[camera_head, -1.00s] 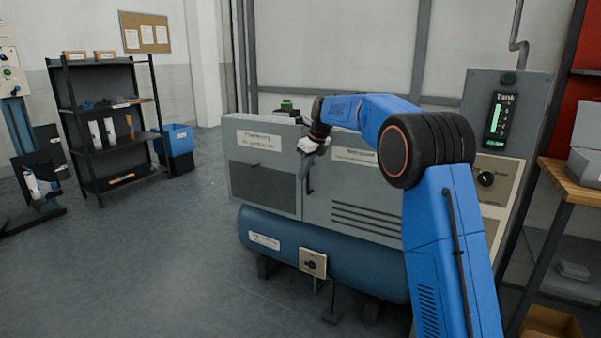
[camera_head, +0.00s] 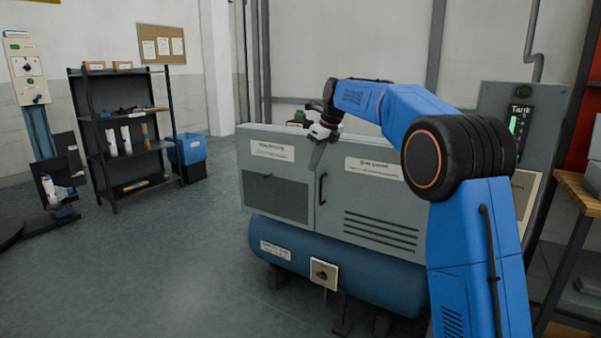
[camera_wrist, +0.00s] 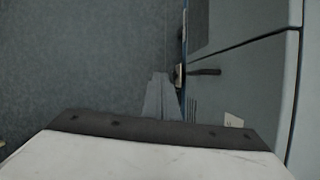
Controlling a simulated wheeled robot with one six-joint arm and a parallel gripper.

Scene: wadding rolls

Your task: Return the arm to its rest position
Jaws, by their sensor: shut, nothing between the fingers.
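My blue arm (camera_head: 475,215) rises from the bottom right and bends left at its dark elbow joint. My gripper (camera_head: 315,160) hangs at the arm's end, in front of the upper part of a grey cabinet. Its fingers point down and are shut with nothing between them. In the wrist view my gripper's fingers (camera_wrist: 161,95) show together as a narrow grey wedge over the floor, close beside the cabinet front. I cannot tell the exact gap between the fingers and the cabinet.
The grey cabinet (camera_head: 272,196) sits above a blue tank (camera_head: 385,285) with a knob plate (camera_head: 323,274). A black shelf (camera_head: 125,170) and a blue bin (camera_head: 188,150) stand at the left. A wooden table (camera_head: 578,190) is at the right. Floor (camera_head: 190,270) at left front is clear.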

